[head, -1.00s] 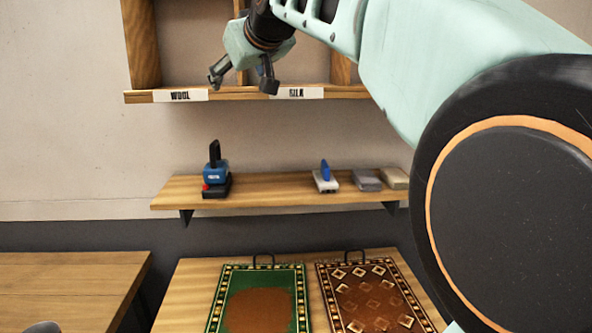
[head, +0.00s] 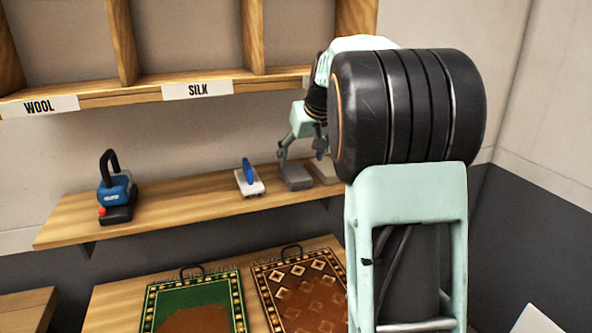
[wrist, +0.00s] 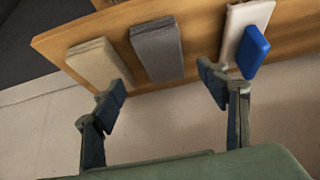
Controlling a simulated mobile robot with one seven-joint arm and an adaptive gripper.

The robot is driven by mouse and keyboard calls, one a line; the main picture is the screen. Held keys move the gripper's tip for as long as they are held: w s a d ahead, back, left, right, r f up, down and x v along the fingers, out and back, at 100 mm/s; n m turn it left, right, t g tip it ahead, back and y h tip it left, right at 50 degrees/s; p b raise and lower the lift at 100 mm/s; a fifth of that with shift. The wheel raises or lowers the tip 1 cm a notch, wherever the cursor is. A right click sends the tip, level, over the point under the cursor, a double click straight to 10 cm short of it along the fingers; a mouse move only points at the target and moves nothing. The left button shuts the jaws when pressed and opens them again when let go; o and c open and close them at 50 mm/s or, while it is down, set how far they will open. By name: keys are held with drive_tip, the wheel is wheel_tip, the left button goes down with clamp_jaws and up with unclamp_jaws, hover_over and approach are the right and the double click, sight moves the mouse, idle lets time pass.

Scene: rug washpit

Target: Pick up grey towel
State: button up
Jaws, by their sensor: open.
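The grey towel (head: 295,176) is a folded block lying on the wooden wall shelf, between a white item and a beige folded towel. In the wrist view the grey towel (wrist: 157,52) lies beyond my fingertips, roughly between them. My gripper (head: 301,152) is open and empty, just above and at the grey towel in the head view. In the wrist view my gripper (wrist: 160,90) has its fingers spread wide, one near the beige towel and one near the white item. I cannot tell whether a finger touches anything.
The beige towel (wrist: 98,62) sits beside the grey one near the shelf (head: 170,203) end. On the other side is a white item (head: 249,182) with a blue piece (wrist: 252,50). A blue-and-black tool (head: 115,190) stands further left. A labelled upper shelf (head: 150,93) hangs above.

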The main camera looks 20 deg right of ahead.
sight(295, 171)
drive_tip(key=p+x, duration=0.1)
drive_tip(key=x, duration=0.6)
drive_tip(key=shift+a, duration=0.2)
drive_tip(key=shift+s, duration=0.1)
drive_tip(key=c, duration=1.2)
